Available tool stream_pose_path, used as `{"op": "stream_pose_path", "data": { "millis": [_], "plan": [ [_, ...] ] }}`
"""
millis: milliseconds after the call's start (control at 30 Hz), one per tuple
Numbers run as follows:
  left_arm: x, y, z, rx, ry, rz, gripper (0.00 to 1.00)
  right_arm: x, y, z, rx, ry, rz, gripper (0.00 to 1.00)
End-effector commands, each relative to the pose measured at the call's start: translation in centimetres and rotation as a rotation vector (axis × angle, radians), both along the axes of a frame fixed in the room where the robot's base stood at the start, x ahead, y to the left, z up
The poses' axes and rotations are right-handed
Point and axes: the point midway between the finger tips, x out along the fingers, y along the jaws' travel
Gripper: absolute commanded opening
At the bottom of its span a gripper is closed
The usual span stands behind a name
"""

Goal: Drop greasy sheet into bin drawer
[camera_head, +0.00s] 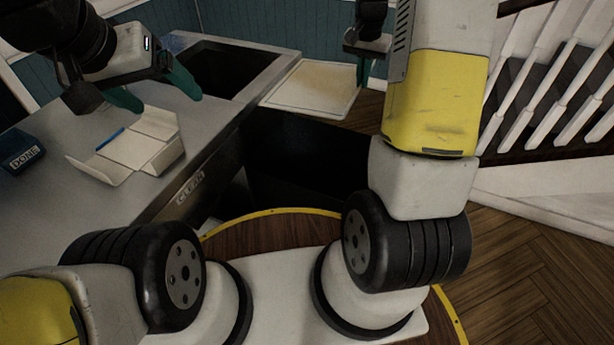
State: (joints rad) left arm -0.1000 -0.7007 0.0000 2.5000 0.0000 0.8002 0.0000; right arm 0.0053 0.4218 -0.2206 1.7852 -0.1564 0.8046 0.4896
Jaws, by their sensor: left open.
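The greasy sheet (312,88) is a flat pale square with a yellowish stain, out past the counter's edge and above and behind the dark open bin drawer (300,155). My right gripper (363,74) is at the sheet's right edge and appears shut on it, though only one green fingertip shows clearly. The drawer's inside is dark, and its bottom cannot be made out. My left gripper (153,89) is open and empty above the counter, its two green fingertips apart, behind the folded paper.
A creased white paper (140,143) with a blue strip lies on the grey counter (55,215). A dark blue "DONE" block (20,151) sits at the left. A dark recess (225,70) opens in the counter's far part. White balusters (560,85) stand at the right.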

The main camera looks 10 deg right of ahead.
Motion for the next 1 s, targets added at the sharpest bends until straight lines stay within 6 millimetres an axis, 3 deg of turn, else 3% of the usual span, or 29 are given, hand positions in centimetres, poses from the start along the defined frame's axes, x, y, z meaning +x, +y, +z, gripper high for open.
{"op": "stream_pose_path", "data": {
  "millis": [300,700,833,1000],
  "plan": [
    [0.0,0.0,0.0,0.0,0.0,0.0,0.82,0.0,0.0,-3.4,0.0,0.002,0.0,0.0],
    [0.0,0.0,0.0,0.0,0.001,0.0,0.82,0.0,0.0,-4.0,0.0,0.0,0.0,0.0],
    [0.0,0.0,0.0,0.0,0.001,0.0,0.82,0.0,0.0,-4.0,0.0,0.0,0.0,0.26],
    [0.0,0.0,0.0,0.0,0.001,0.0,0.82,0.0,0.0,-4.0,0.0,0.0,0.0,0.28]
  ]
}}
